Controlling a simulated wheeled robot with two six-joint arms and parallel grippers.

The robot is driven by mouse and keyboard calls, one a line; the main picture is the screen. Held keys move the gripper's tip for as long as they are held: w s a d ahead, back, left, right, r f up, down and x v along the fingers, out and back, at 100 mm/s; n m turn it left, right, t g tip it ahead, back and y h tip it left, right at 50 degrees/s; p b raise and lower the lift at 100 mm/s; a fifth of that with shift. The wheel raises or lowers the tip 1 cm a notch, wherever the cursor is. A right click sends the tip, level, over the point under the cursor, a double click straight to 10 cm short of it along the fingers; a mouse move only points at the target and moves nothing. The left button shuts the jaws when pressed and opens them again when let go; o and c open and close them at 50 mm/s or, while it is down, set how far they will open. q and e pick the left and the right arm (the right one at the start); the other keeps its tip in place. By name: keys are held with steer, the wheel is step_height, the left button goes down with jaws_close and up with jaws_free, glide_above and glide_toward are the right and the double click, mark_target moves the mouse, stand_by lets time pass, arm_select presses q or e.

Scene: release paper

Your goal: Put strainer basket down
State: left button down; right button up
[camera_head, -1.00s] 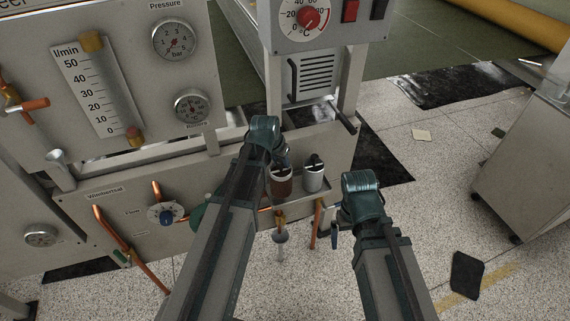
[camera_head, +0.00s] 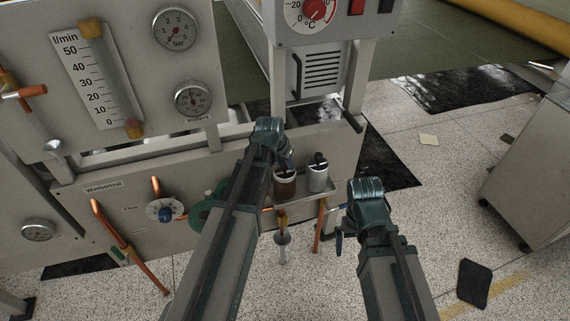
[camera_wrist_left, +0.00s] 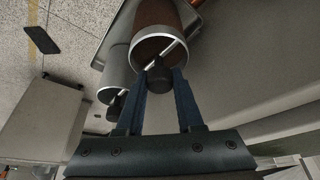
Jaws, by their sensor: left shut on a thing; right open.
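The strainer basket (camera_head: 285,187) looks like a brown cylinder with a pale rim and a black knob on a crossbar. It is upright on, or just above, a small ledge (camera_head: 303,197) on the machine front; I cannot tell if it touches. In the left wrist view the brown basket (camera_wrist_left: 153,30) is beyond the fingertips. My left gripper (camera_head: 287,161) is shut on its black knob; the wrist view shows the fingers (camera_wrist_left: 162,84) on either side of it. My right gripper (camera_head: 338,229) is open and empty, right of and below the ledge.
A similar grey cylinder (camera_head: 318,178) with a black knob stands close on the right of the basket; it also shows in the wrist view (camera_wrist_left: 116,75). Copper pipes (camera_head: 319,228) and a valve (camera_head: 282,222) hang below the ledge. A black handle (camera_head: 351,121) juts out above right.

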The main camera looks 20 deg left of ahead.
arm_select(q)
steer(key=c, duration=0.5)
jaws_free()
steer(key=shift+f, duration=0.1)
steer(key=shift+c, duration=0.2)
steer(key=d+p+v, duration=0.1)
steer(key=p+v, duration=1.1)
steer(key=s+d+f+m+g+y, duration=0.1)
steer(key=s+d+g, duration=0.4)
steer(key=s+d, duration=0.9)
steer(key=s+y, duration=0.1)
steer(key=s, duration=0.3)
steer(key=shift+s+d+m+b, duration=0.2)
steer(key=shift+s+m+b, duration=0.1)
steer(key=shift+f, duration=0.1)
